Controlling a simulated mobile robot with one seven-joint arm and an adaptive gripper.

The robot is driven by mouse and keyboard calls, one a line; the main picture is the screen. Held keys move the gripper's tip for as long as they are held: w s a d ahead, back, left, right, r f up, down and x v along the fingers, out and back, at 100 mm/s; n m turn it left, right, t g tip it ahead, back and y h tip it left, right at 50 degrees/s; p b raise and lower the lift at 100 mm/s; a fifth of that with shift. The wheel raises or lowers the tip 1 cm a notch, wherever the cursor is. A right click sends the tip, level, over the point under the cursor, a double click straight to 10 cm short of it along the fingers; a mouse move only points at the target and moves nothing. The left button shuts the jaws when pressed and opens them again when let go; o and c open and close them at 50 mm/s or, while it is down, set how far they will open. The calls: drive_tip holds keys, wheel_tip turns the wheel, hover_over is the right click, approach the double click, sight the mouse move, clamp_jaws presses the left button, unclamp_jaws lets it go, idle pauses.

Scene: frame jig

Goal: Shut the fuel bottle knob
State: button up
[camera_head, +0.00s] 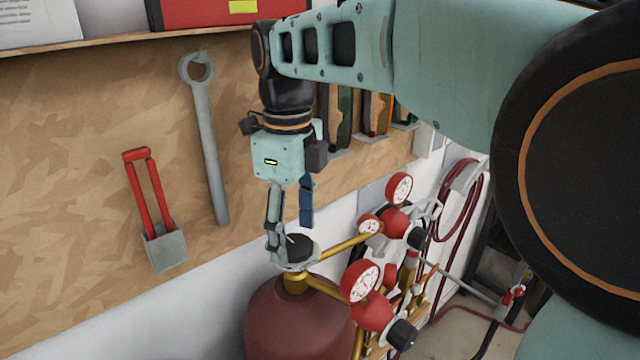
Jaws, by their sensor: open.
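The fuel bottle (290,322) is a dark red cylinder at the lower middle of the head view. A brass valve neck (295,282) rises from its top. A black round knob (299,246) sits on that neck above a pale collar. My gripper (290,238) is open and points down at the knob. Its grey left finger is at the knob's left side and overlaps it in the picture; I cannot tell whether it touches. The blue right finger ends above and to the right of the knob. The knob's far side is hidden.
Red regulators with gauges (361,281) (399,187) stand on brass pipes right of the knob. A wooden board behind holds a wrench (207,135) and a red-handled tool (151,190). A red hose (462,200) hangs at the right. A shelf edge runs above.

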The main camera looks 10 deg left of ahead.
sight(294, 243)
wheel_tip(294, 243, up, 11)
idle(0.4)
idle(0.4)
